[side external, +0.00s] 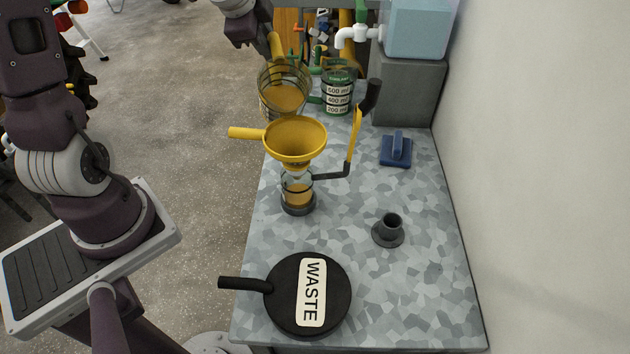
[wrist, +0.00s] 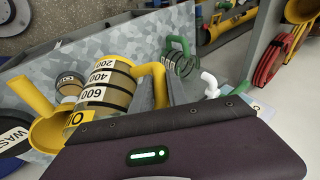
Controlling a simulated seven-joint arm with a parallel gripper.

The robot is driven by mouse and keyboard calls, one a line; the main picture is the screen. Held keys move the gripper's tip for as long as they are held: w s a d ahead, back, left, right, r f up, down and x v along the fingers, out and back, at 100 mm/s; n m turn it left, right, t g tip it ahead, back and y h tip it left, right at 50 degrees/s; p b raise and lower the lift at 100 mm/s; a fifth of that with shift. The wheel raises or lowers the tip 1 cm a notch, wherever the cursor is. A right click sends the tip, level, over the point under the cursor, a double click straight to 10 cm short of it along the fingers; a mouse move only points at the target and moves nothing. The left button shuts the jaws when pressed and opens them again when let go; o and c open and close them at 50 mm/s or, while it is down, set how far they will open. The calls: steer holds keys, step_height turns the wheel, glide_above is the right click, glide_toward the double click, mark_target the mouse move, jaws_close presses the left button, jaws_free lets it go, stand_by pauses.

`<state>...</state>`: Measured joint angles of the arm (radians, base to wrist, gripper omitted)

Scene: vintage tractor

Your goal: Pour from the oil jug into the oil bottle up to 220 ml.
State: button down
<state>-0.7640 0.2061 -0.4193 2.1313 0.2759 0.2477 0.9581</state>
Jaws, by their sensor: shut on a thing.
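My gripper (side external: 266,33) is at the top of the side view, shut on the yellow handle of the oil jug (side external: 284,92). The jug is clear with amber oil in it, behind the yellow funnel (side external: 295,138); its exact tilt is hard to tell. In the wrist view the jug (wrist: 101,88) shows 200, 400 and 600 marks. The oil bottle (side external: 297,187) stands on the bench under the funnel, with amber oil in its lower part. No stream of oil shows. The bottle's scale is too small to read.
A green-banded coolant jug (side external: 337,92) stands right of the oil jug. A round black WASTE container (side external: 283,293), a grey flanged part (side external: 388,230) and a blue block (side external: 396,151) are on the bench.

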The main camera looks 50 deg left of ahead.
mark_target(269, 31)
steer(key=shift+d+r, duration=0.1)
steer(key=shift+r, duration=0.05)
steer(key=shift+s+d+r+m+t+y, duration=0.15)
steer(key=shift+r+y, duration=0.1)
steer(key=shift+r, duration=0.25)
steer(key=shift+d+r+m+t+y, duration=0.1)
steer(key=shift+d+r+t+y, duration=0.15)
steer(key=shift+r, duration=0.2)
steer(key=shift+s+d+r+m+t+y, duration=0.1)
steer(key=shift+r+y, duration=0.2)
steer(key=shift+r, duration=0.2)
steer(key=shift+s+d+r+t+y, duration=0.2)
steer(key=shift+d+r+t+y, duration=0.2)
steer(key=shift+y, duration=0.3)
steer(key=shift+d, duration=0.1)
stand_by(1.5)
steer(key=shift+s+d+r, duration=0.1)
steer(key=shift+s+d, duration=0.1)
steer(key=shift+d+r+m+t+y, duration=0.25)
steer(key=shift+r+t+y, duration=0.05)
steer(key=shift+r+y, duration=0.15)
steer(key=shift+s+d+r, duration=0.1)
stand_by(1.5)
